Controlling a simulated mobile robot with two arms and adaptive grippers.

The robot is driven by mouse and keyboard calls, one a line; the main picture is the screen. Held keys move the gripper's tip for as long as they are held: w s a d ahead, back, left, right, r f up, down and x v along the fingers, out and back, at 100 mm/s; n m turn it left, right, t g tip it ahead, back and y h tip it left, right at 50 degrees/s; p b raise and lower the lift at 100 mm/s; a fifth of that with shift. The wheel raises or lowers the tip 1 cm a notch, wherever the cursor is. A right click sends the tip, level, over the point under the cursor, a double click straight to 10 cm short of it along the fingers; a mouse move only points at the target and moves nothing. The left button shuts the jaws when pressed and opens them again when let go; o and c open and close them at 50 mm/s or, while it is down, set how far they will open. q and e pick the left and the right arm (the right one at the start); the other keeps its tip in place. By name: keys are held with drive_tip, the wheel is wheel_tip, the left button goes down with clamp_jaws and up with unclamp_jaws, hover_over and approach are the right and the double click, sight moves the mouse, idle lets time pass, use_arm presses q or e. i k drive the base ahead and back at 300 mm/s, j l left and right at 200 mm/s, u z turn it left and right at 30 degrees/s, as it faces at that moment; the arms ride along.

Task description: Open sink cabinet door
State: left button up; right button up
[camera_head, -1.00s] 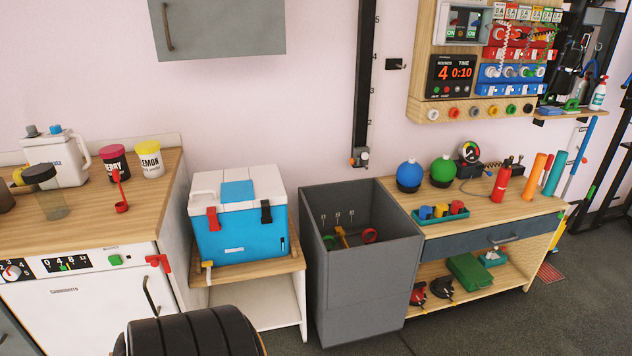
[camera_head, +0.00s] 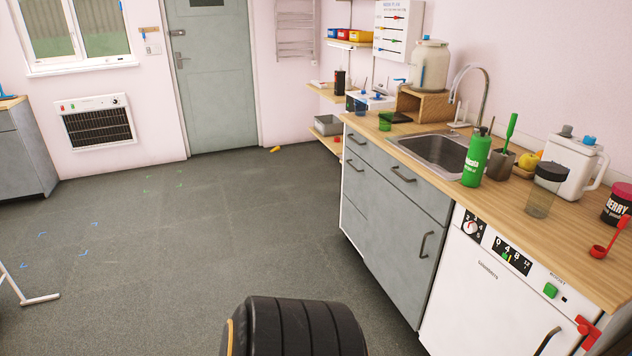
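The sink (camera_head: 437,150) is set in a wooden counter at the right of the head view. Below it is a grey cabinet with a sink cabinet door (camera_head: 392,240), which looks shut. The door has a dark upright handle (camera_head: 426,244) near its right edge. A drawer front (camera_head: 402,182) with its own handle sits above the door. Neither of my grippers is in view. A black ribbed part at the bottom middle seems to be mine.
A white dishwasher (camera_head: 480,290) stands right of the cabinet. Green bottle (camera_head: 477,158), shaker cup (camera_head: 545,190) and white jug (camera_head: 575,165) stand on the counter. Grey floor (camera_head: 200,250) left of the cabinet is mostly clear. A grey door (camera_head: 212,80) is at the back.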

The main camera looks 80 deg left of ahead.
sight(404, 243)
drive_tip(key=u, duration=2)
drive_tip(key=i+j+z, duration=0.1)
drive_tip(key=i, duration=0.35)
